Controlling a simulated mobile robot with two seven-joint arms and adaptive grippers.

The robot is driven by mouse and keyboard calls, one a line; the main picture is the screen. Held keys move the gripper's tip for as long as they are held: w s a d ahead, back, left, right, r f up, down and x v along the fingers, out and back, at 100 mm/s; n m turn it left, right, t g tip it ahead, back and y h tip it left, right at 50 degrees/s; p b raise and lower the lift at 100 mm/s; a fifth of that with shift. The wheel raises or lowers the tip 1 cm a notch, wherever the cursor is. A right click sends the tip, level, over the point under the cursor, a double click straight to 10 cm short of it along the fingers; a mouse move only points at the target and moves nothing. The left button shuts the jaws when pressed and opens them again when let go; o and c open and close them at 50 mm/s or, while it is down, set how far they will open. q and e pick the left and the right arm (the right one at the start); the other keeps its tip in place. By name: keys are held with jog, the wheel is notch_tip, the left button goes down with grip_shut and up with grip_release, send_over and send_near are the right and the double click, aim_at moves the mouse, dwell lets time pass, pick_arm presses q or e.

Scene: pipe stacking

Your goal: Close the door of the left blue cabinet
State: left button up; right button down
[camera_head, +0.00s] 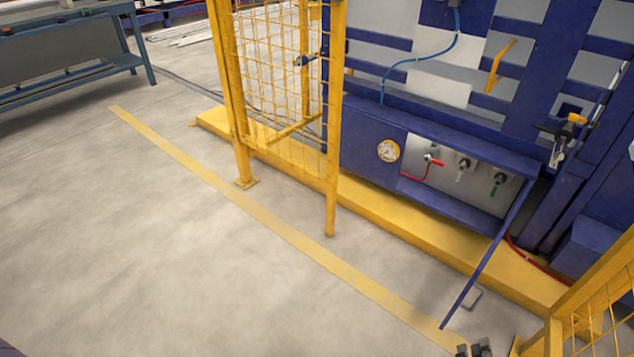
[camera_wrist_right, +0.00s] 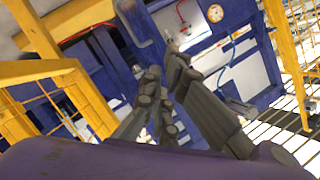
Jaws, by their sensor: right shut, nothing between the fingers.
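The blue cabinet (camera_head: 365,140) stands low on the yellow plinth, with a round gauge (camera_head: 388,151) on its front and valves inside. Its door (camera_head: 490,255) stands open, seen nearly edge-on as a thin blue panel reaching from the cabinet's right side toward the bottom of the head view. My right gripper (camera_head: 474,350) is at the bottom edge, just beside the door's near end. It is shut and empty; I cannot tell whether it touches the door. My left gripper is not in view.
A yellow mesh fence (camera_head: 285,80) stands left of the cabinet, and another yellow fence (camera_head: 590,315) is close at the lower right. The yellow plinth (camera_head: 400,222) runs below the cabinet. The floor at left is clear up to a blue-grey workbench (camera_head: 70,70).

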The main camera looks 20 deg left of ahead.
jog(key=w+d+f+m+t+h+b, duration=0.3)
jog(key=w+d+m, duration=0.35)
jog(key=m, duration=0.55)
pick_arm(q)
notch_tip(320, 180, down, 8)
jog(key=b, duration=0.4)
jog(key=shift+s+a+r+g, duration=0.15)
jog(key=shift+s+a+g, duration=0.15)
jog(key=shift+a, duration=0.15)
pick_arm(e)
jog(key=w+a+r, duration=0.1)
jog(key=w+a, duration=0.2)
jog(key=w, duration=0.8)
jog(key=shift+r, duration=0.15)
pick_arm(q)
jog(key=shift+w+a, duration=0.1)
pick_arm(e)
jog(key=shift+a, duration=0.15)
